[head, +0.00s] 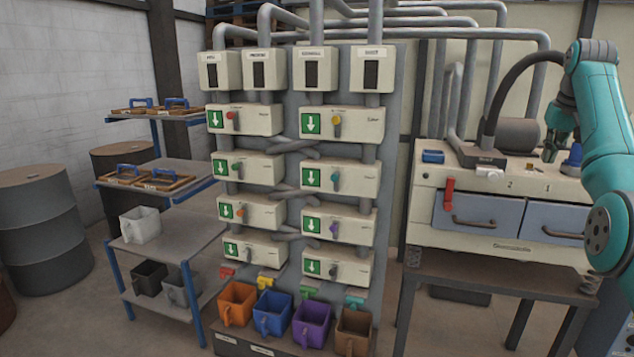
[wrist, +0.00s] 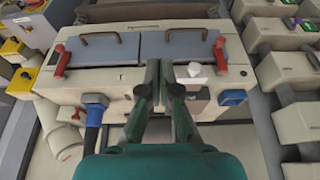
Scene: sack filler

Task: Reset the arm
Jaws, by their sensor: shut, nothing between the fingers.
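My arm (head: 610,130) is teal and reaches in from the right of the head view, bent over the cream machine (head: 432,190). My gripper (head: 548,154) hangs above the right part of the machine's top. In the wrist view my gripper (wrist: 163,72) points at the machine, its dark fingers closed together with nothing between them. I cannot tell how far the tips are from the surface.
The machine has two grey-blue doors (head: 478,215), a red lever (head: 448,194) and a white knob (head: 490,173). To its left stands a valve panel (head: 290,170) with coloured bins (head: 272,312) below. A shelf cart (head: 195,240) and drums (head: 40,225) stand further left.

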